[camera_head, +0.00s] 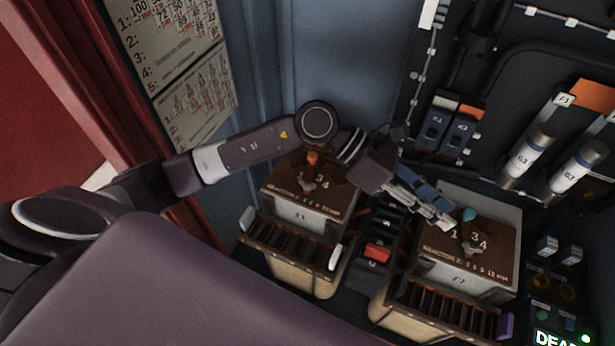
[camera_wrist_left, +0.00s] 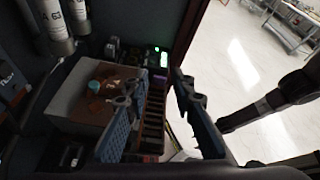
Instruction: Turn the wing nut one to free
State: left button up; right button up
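Two brown-topped transformer boxes stand side by side in the cabinet, the left one (camera_head: 325,200) and the right one (camera_head: 465,265), with numbers printed on top. The left box has a small wing nut (camera_head: 308,185) below an orange knob (camera_head: 312,158). The right box has a teal knob (camera_head: 469,214) with small metal parts below it; it also shows in the left wrist view (camera_wrist_left: 94,84). My left gripper (camera_head: 440,212) reaches to the right box, its blue fingers close to the teal knob's left. In the left wrist view its fingers (camera_wrist_left: 155,86) are apart with nothing between them. My right gripper is out of view.
A red switch (camera_head: 377,252) sits on a dark block between the boxes. Grey cylindrical fuses (camera_head: 527,155) and blue breakers (camera_head: 435,125) are mounted behind. A lit display (camera_head: 556,338) is at the lower right. A red door frame (camera_head: 60,60) stands left.

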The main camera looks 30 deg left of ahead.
pick_arm(q)
jog(key=w+a+f+m+y, duration=0.3)
jog(key=a+f+y, duration=0.4)
jog(key=a, duration=0.4)
jog(key=y, duration=0.6)
send_over(307, 181)
notch_tip(307, 181, down, 2)
jog(key=shift+f, duration=0.1)
notch_tip(307, 181, down, 7)
jog(key=shift+r+p, duration=0.1)
jog(key=shift+p, duration=1.15)
jog(key=shift+d+f, duration=0.1)
jog(key=shift+f, duration=0.25)
grip_shut()
